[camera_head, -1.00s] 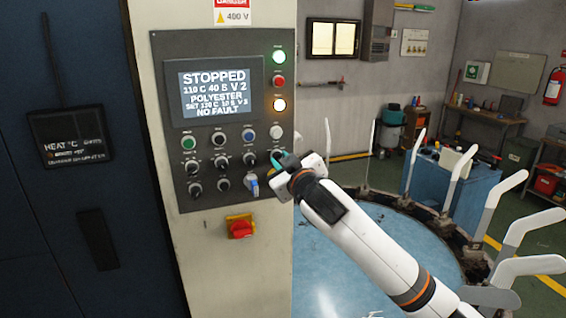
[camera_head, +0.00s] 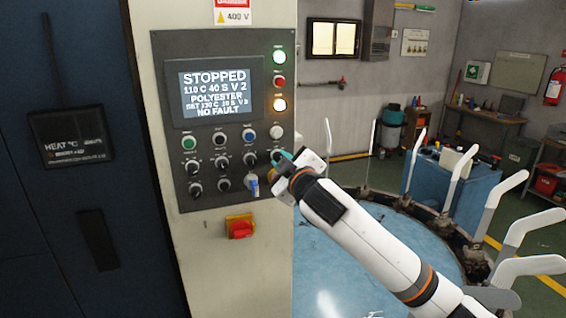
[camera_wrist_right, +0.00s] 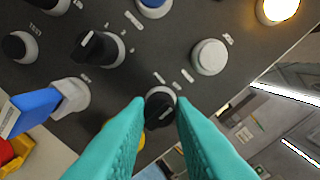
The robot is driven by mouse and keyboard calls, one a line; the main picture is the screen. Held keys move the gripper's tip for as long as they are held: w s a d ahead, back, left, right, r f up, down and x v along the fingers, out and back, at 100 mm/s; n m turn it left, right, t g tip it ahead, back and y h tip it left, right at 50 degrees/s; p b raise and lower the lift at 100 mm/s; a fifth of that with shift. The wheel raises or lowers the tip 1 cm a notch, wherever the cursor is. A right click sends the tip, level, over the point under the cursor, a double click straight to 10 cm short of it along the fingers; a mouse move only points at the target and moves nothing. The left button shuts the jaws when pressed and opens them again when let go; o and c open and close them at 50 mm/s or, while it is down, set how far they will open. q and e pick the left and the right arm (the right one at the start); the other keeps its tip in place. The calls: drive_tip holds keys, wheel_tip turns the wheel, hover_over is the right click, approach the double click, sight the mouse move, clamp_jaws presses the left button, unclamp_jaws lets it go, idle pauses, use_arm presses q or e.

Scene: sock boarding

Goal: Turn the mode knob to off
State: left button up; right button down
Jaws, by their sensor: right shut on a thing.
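The control panel (camera_head: 218,75) is on the machine's pale column. In the right wrist view, the teal fingers of my right gripper (camera_wrist_right: 158,112) are closed around a black knob (camera_wrist_right: 160,102) with a pale pointer mark. Its label is too blurred to read, so I cannot confirm it is the mode knob. The panel's screen (camera_head: 218,92) reads STOPPED and NO FAULT. My left gripper is not in view.
A switch with a blue tag (camera_head: 252,186) sits below left of my gripper. A white button (camera_head: 276,132) is just above. A red switch on a yellow plate (camera_head: 240,228) is below the panel. A blue round table with white upright forms (camera_head: 411,164) stands right.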

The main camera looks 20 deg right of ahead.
drive_tip(key=c, duration=1.3)
unclamp_jaws()
drive_tip(key=shift+o, duration=0.2)
drive_tip(key=shift+s, duration=0.1)
drive_tip(key=s+b, duration=0.4)
drive_tip(key=s, duration=0.7)
drive_tip(key=shift+s+d+r+b, duration=0.15)
drive_tip(key=shift+s+d+b, duration=0.2)
drive_tip(key=shift+s+b, duration=0.05)
